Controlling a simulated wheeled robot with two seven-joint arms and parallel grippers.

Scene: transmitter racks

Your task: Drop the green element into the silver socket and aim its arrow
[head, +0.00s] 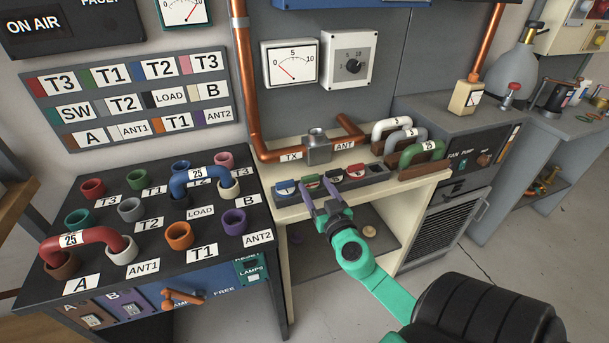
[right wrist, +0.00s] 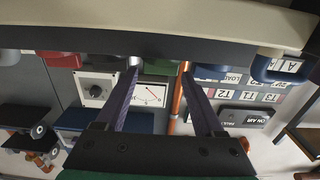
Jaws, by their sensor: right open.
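The green element (head: 311,181) sits in a dark rack (head: 376,174) on the cream bench, between a blue element (head: 286,187) and a dark one (head: 333,176); a red one (head: 356,171) is further right. My right gripper (head: 316,184) is open, with its purple fingers at either side of the green element's front. In the right wrist view the green element (right wrist: 160,67) shows between the spread fingertips (right wrist: 160,70); I cannot tell whether they touch it. The silver socket (head: 318,147) stands behind, between copper pipes marked TX and ANT. The element's arrow is not readable. My left gripper is not in view.
Several U-shaped links (head: 424,148) stand in holders right of the rack. A black patch table (head: 160,212) with coloured sockets and two bridging links is at left. Dials (head: 290,65) hang behind the bench. An open shelf lies below the bench top.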

